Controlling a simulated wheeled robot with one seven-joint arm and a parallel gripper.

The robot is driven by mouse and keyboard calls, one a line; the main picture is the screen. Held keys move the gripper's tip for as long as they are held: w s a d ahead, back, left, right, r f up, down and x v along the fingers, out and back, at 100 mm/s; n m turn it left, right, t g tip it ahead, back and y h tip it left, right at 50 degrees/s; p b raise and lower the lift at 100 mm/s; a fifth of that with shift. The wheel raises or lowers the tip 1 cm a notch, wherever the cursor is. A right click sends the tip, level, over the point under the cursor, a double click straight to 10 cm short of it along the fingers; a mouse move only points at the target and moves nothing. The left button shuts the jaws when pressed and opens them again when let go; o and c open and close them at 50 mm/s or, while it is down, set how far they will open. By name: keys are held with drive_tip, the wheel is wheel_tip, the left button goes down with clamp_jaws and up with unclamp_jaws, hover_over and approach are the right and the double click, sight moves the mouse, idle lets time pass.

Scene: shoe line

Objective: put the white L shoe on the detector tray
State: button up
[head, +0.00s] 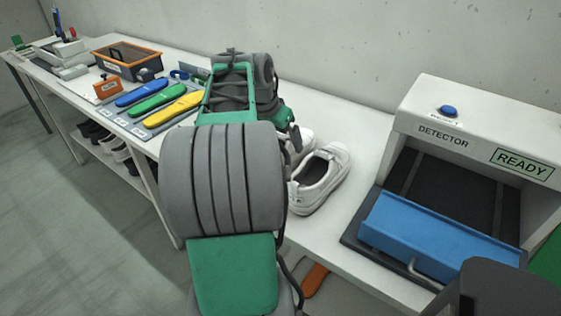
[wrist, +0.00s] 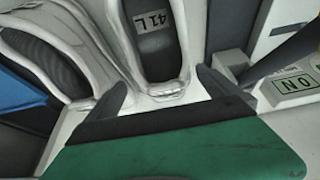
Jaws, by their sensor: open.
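Two white shoes stand side by side on the white table. The L shoe (wrist: 151,42), its insole labelled "41 L", has its heel towards my gripper (wrist: 163,80) in the wrist view. My gripper is open, its dark fingers either side of that heel; contact cannot be told. The other white shoe (wrist: 45,62) is on the left there and shows in the head view (head: 322,180). In the head view the L shoe (head: 301,146) is mostly hidden behind my arm, as is my gripper. The detector (head: 455,135) reads "READY"; a blue tray-like part (head: 440,228) with a handle is at its front.
Blue, green and yellow insoles (head: 155,104) lie on a grey mat to the left. An orange-rimmed bin (head: 127,62) stands behind them. A wall runs along the back. In the wrist view a box labelled "ON" (wrist: 295,86) is at the right.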

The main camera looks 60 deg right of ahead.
sight(283, 145)
drive_tip(key=x, duration=0.5)
drive_tip(key=shift+w+d, duration=0.15)
drive_tip(key=shift+d, duration=0.05)
drive_tip(key=shift+c, duration=0.6)
drive_tip(key=shift+r, duration=0.15)
drive_tip(key=c, duration=1.5)
